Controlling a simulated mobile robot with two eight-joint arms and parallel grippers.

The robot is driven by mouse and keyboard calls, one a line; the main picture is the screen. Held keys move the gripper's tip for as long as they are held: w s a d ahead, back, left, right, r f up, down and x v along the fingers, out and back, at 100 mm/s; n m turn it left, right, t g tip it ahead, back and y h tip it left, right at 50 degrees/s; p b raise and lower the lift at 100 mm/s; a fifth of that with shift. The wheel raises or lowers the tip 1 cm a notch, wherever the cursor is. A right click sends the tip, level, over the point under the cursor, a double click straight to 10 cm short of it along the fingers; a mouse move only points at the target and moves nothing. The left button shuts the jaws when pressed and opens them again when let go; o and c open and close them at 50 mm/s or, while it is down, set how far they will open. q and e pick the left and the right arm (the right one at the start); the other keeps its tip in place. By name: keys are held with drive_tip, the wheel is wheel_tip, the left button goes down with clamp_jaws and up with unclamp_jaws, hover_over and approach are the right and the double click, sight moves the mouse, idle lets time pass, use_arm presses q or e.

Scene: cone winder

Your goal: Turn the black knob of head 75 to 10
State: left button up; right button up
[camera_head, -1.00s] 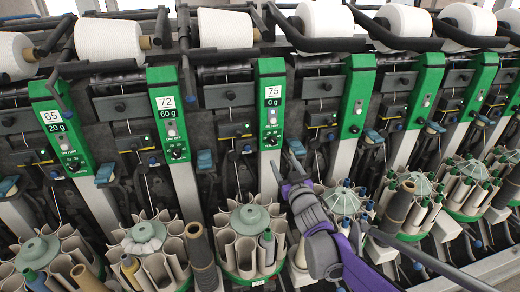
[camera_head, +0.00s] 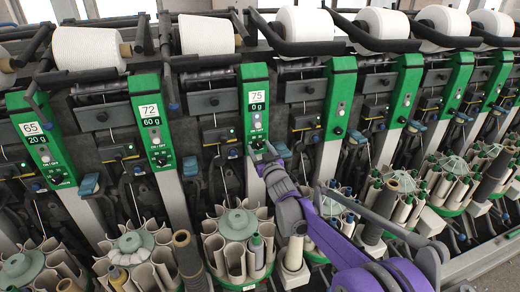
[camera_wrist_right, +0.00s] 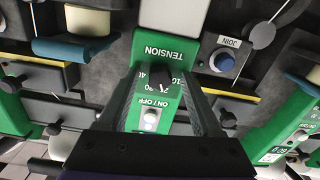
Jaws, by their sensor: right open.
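The green panel of head 75 (camera_head: 257,104) stands mid-left in the head view, its display reading 75 and 0 g. Its black knob (camera_wrist_right: 160,78) shows in the wrist view, below the upside-down TENSION label, with small scale numbers around it. My right gripper (camera_head: 262,156) is at the lower end of this panel and covers much of the knob in the head view. In the wrist view the right gripper (camera_wrist_right: 160,90) is open, with one dark finger on each side of the knob. I cannot tell whether the fingers touch it. My left gripper is not in view.
An ON/OFF button (camera_wrist_right: 151,118) sits close to the knob, and a blue JOIN button (camera_wrist_right: 223,61) lies to the right. The panel of head 72 (camera_head: 153,120) is to the left. Bobbin magazines (camera_head: 237,225) stand below, and yarn cones (camera_head: 206,34) above.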

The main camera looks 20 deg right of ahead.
clamp_jaws()
drive_tip(key=shift+n, duration=0.3)
drive_tip(key=n+p, duration=0.1)
drive_tip(key=n, duration=0.3)
drive_tip(key=shift+n, duration=0.3)
drive_tip(key=n+p, duration=0.1)
drive_tip(key=n, duration=0.3)
drive_tip(key=shift+n, duration=0.3)
idle(0.3)
unclamp_jaws()
